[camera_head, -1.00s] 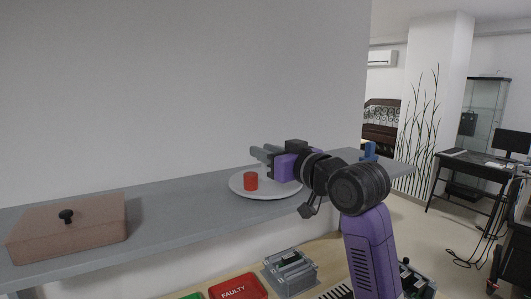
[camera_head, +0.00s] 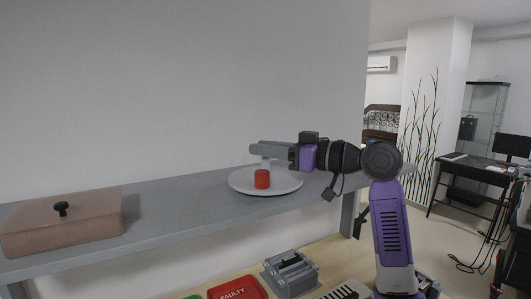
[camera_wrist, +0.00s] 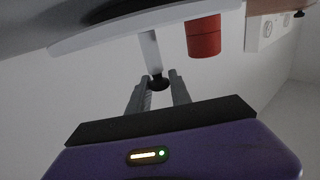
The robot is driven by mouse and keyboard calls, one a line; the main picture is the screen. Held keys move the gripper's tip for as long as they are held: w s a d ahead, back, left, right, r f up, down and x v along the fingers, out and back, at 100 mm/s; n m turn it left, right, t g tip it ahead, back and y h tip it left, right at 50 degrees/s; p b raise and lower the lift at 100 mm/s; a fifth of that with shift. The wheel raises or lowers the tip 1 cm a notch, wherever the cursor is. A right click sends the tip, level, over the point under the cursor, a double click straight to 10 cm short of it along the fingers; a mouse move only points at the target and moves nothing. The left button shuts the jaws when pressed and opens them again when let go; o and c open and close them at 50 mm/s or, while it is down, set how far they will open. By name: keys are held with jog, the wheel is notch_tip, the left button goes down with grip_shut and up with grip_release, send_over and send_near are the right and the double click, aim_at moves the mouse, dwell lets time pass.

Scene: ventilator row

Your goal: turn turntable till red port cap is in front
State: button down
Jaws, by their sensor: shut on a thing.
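The pale round turntable (camera_head: 240,186) lies on the grey shelf. The red port cap (camera_head: 262,179) stands upright on it, toward the near side and close to the middle from left to right. In the wrist view, the red cap (camera_wrist: 204,37) shows beside a pale post (camera_wrist: 150,52) with a black knob (camera_wrist: 158,83) at its end. My gripper (camera_head: 257,149) reaches in from the right above the disc, behind the cap. In the wrist view its fingers (camera_wrist: 158,92) are shut on the black knob. The disc's edge (camera_wrist: 120,33) also shows there.
A pinkish-brown lidded box (camera_head: 62,235) with a black knob stands on the shelf at the left. Below, a red FAULTY tray (camera_head: 238,289) and a grey device (camera_head: 291,272) sit on a wooden bench. The shelf (camera_head: 180,205) between box and turntable is clear.

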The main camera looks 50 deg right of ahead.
jog(key=shift+n+y, duration=0.4)
jog(key=shift+y, duration=0.2)
jog(key=c, duration=1.3)
grip_release()
jog(key=shift+o, duration=0.2)
jog(key=b, duration=0.2)
send_over(298, 181)
jog(key=shift+s+a, duration=0.1)
